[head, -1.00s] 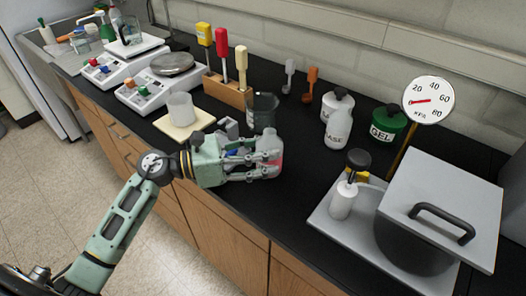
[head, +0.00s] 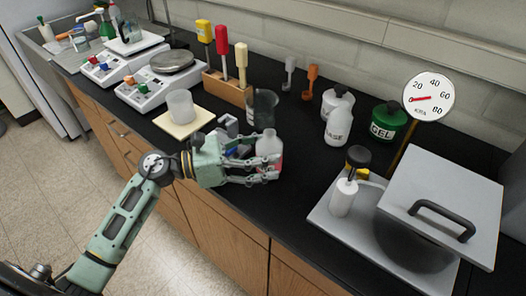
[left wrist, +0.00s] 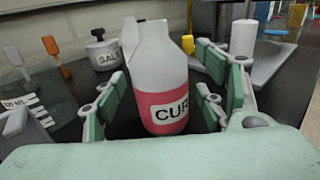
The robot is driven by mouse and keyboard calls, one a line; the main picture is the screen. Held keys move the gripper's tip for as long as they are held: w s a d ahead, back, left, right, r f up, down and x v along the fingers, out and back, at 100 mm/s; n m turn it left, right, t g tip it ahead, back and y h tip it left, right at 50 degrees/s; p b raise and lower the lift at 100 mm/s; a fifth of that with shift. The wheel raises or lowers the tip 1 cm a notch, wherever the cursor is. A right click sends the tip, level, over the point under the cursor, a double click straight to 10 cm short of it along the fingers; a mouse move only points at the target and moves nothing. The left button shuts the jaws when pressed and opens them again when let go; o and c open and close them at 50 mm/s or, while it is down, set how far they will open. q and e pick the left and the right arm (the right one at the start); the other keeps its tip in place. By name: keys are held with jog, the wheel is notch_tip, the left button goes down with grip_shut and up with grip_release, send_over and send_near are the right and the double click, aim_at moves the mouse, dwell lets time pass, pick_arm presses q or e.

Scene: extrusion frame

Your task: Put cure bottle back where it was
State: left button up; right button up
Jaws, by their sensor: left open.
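The cure bottle (head: 268,150) is a translucent white bottle with a pink-red lower part. It stands upright on the black counter near its front edge. In the left wrist view the bottle (left wrist: 158,75) shows a label reading "CUR", the rest turned out of sight. My left gripper (head: 268,177) is open, with its fingers around the lower bottle; in the left wrist view fingers stand on both sides of it with gaps. My right gripper is not in view.
A clear beaker (head: 262,107) stands just behind the bottle. A white bottle (head: 338,127) and the green GEL jar (head: 388,124) stand to the right. A grey tray (head: 322,215) holds a pump bottle and a lidded pot. The counter between the bottle and tray is clear.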

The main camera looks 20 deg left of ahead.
pick_arm(q)
jog(key=shift+r, duration=0.25)
jog(key=b+v, duration=0.1)
jog(key=v, duration=0.2)
jog(key=b+v, duration=0.2)
jog(key=v, duration=0.2)
jog(key=b+v, duration=0.1)
jog(key=v, duration=0.2)
jog(key=shift+s+a+f, duration=0.25)
jog(key=shift+a+f, duration=0.05)
jog(key=shift+f, duration=0.05)
jog(key=shift+s+a+r, duration=0.2)
jog(key=shift+s+a, duration=0.15)
jog(key=shift+a, duration=0.2)
